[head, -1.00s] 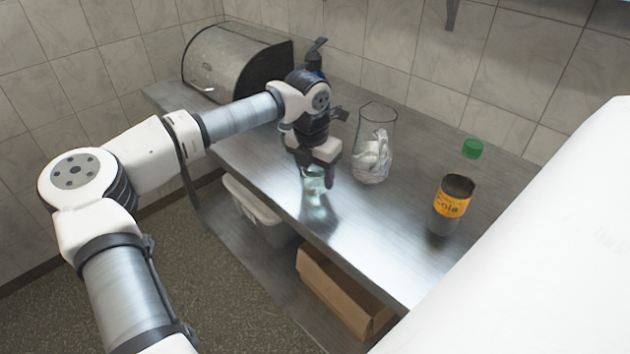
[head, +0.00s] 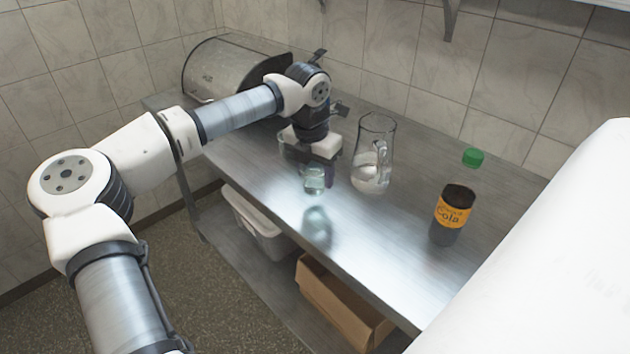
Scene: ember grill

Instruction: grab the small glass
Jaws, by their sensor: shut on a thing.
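The small glass (head: 314,181) is a clear, slightly greenish tumbler. It hangs under my gripper (head: 308,168), above the metal counter (head: 385,240), with a blurred reflection or shadow on the counter below it. My gripper points downward and is shut on the small glass. The gripper's dark fingers and palm hide the glass's upper part. The exact finger contact is too small to make out.
A clear glass pitcher (head: 371,178) stands just right of my gripper. A metal bread box (head: 222,68) is at the back left. The counter's front half is clear. A cardboard box (head: 338,305) and a pale bin (head: 262,228) sit below.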

